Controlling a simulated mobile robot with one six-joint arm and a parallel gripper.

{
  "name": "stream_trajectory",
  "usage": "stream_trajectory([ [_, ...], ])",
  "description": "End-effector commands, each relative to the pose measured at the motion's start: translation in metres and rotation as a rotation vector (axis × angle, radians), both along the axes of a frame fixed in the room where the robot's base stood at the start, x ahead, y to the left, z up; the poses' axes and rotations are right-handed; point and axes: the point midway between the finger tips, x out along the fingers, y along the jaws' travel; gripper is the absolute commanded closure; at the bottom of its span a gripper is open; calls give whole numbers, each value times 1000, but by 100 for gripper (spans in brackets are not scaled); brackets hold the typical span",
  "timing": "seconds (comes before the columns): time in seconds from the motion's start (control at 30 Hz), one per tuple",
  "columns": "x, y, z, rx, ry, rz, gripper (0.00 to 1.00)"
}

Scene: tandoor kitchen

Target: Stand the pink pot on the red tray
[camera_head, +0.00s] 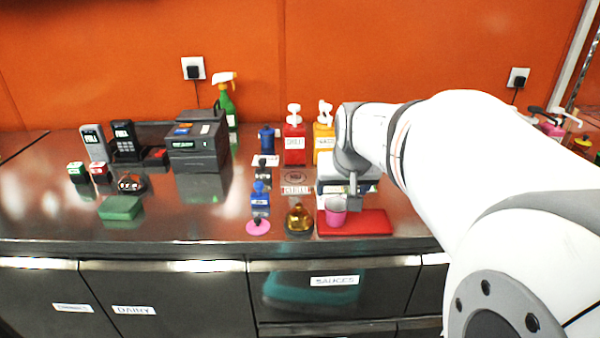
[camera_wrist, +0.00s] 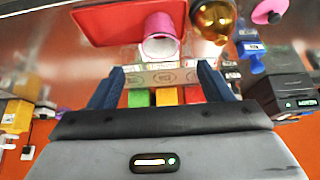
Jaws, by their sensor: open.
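The pink pot (camera_head: 335,212) looks upright on the left part of the red tray (camera_head: 368,223) in the head view. In the wrist view the pink pot (camera_wrist: 159,27) shows its open mouth towards the camera, over the red tray (camera_wrist: 108,22) near that tray's right edge. My gripper (camera_wrist: 160,70) is open, its two blue fingers wide apart, with nothing held between them. The pot is beyond the fingertips and apart from them. In the head view my wrist is just behind the pot, and the fingers cannot be made out clearly.
A golden bell (camera_head: 299,219) stands close left of the tray, with a blue stamp (camera_head: 260,198) and a pink disc-based item (camera_head: 258,226) further left. Red (camera_head: 294,146) and yellow (camera_head: 323,140) pump bottles stand behind. The counter's front left is mostly clear.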

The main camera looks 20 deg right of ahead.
Motion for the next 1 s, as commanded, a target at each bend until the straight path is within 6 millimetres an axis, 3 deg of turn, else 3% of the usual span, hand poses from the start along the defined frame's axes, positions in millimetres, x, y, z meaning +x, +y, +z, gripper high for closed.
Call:
stream_trajectory([
  [0.13, -27, 32, -17, 17, 65, 62, 27],
  [0.3, -99, 90, -67, 45, 235, 208, 27],
  [0.43, -138, 111, -91, 50, 322, 276, 27],
  [0.53, -147, 115, -96, 51, 343, 291, 27],
  [0.77, -146, 115, -96, 51, 342, 288, 27],
  [1.0, -147, 114, -69, 50, 333, 288, 27],
])
